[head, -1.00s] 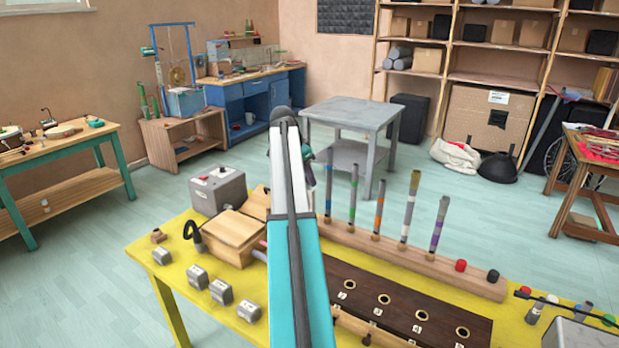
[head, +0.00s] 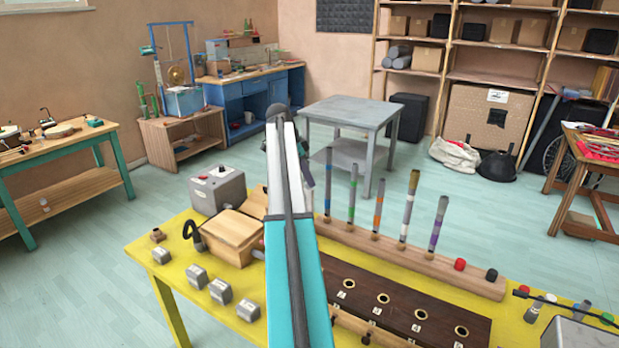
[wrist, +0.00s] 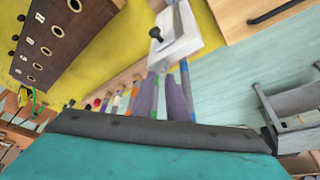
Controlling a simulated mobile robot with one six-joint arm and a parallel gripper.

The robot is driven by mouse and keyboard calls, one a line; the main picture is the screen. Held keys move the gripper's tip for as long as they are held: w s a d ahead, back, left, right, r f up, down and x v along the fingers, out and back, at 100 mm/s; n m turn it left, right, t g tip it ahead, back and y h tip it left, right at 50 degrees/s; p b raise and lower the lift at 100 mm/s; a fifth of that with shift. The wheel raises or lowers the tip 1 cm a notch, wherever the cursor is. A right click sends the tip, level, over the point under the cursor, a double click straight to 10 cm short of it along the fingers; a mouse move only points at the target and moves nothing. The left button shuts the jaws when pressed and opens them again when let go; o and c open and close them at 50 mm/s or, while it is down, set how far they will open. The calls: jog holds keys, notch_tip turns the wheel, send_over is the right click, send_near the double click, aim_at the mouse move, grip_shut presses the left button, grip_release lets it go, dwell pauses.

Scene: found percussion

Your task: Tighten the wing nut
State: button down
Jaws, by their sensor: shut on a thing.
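In the wrist view, my gripper (wrist: 162,80) shows as two grey-purple fingers, close together. Their tips meet the lower end of a white fixture (wrist: 182,42) on the yellow table. They are shut on a small part there, which I take to be the wing nut; the fingers hide its shape. A dark knob (wrist: 155,33) stands at the fixture's left side. In the head view, my own teal and white arm hides the fixture and most of the gripper.
The yellow table (head: 166,285) also bears a grey box (head: 217,190), a wooden box (head: 232,238), several grey blocks, a rail (head: 450,273) with upright striped tubes, and a dark board (head: 350,272) with holes. A grey stand (head: 350,112) is behind.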

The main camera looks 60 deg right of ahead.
jog(key=shift+a+m+g+y, duration=0.15)
jog(key=shift+m+g+y, duration=0.35)
jog(key=shift+m, duration=1.3)
jog(key=shift+m+y, duration=0.4)
jog(key=shift+m, duration=0.3)
jog(key=c, duration=1.7)
grip_release()
jog(key=shift+a, duration=0.1)
jog(key=shift+o, duration=0.2)
